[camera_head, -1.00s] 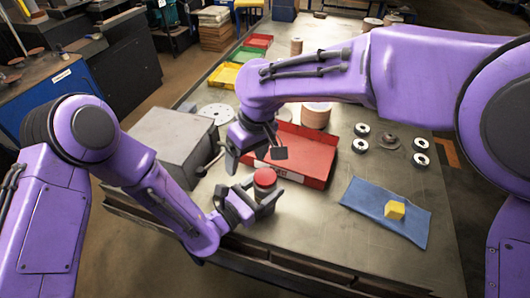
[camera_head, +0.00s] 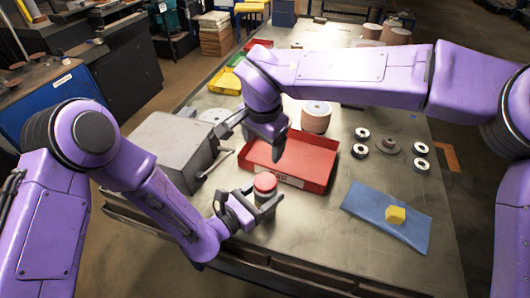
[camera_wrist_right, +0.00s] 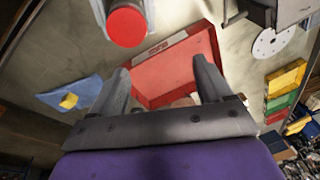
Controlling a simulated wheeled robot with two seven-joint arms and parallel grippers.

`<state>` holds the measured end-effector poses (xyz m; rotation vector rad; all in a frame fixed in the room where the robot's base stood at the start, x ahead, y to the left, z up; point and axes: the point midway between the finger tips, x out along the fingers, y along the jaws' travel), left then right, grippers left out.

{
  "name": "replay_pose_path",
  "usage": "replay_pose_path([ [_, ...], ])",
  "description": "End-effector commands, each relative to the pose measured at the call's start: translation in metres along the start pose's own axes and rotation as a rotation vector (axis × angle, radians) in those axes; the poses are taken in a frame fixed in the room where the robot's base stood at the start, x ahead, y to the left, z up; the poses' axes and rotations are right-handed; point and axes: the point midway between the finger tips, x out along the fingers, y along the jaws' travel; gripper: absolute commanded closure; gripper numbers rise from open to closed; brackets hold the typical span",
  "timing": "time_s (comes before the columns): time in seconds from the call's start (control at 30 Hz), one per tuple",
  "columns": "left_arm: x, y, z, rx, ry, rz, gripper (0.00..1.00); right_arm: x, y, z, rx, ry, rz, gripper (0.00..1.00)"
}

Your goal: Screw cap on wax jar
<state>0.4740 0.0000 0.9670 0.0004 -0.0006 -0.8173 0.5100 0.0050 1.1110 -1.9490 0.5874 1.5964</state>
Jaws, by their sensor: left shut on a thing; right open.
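The wax jar (camera_head: 265,197) stands near the front of the workbench with its red cap (camera_head: 265,182) on top. My left gripper (camera_head: 262,205) is shut around the jar's body from the left. The red cap (camera_wrist_right: 127,24) also shows at the top of the right wrist view; how far it is threaded cannot be told. My right gripper (camera_head: 255,138) is open and empty, above and behind the jar, over the left part of the red tray. Its two fingers (camera_wrist_right: 163,82) show apart in the right wrist view.
A red tray (camera_head: 325,160) lies behind the jar. A grey metal box (camera_head: 170,145) stands to the left. A blue cloth (camera_head: 365,205) with a yellow block (camera_head: 395,214) lies to the right. Several discs sit farther back. The bench between jar and cloth is clear.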

Motion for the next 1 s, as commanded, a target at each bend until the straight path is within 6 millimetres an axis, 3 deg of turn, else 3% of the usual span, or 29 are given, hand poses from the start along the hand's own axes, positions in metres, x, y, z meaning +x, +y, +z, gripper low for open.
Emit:
replay_pose_path([
  [0.1,-0.001,-0.001,-0.002,0.000,0.004,-0.001,1.00,-0.004,0.019,0.016,-0.003,-0.105,0.097,0.21],
  [0.2,-0.001,-0.001,-0.002,0.000,0.004,-0.001,1.00,-0.007,0.027,0.023,-0.007,-0.145,0.133,0.21],
  [0.57,-0.001,-0.001,-0.002,0.000,0.004,-0.002,1.00,-0.005,0.028,0.024,-0.008,-0.149,0.139,0.21],
  [1.0,-0.001,-0.001,-0.001,0.000,0.003,-0.001,1.00,0.058,0.037,0.033,-0.008,-0.147,0.138,0.21],
])
